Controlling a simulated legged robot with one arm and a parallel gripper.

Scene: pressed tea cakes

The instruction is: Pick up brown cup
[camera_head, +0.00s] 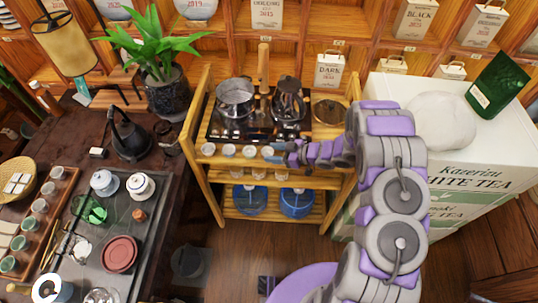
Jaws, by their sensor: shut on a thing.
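My gripper (276,153) reaches in from the right over the front edge of the wooden tea cart. It is shut on a small cup (268,151) at the right end of a row. Its fingers partly cover this cup, and its colour is too small to tell for sure. Other small pale cups (228,150) stand to its left along the cart's front edge. I cannot tell whether the held cup still touches the shelf.
The wooden cart (205,120) carries a pot (235,97) and a dark kettle (288,103) just behind the gripper. Blue-based jars (250,200) stand on its lower shelf. A dark tea table (163,180) is at left, and a white chest (385,90) at right.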

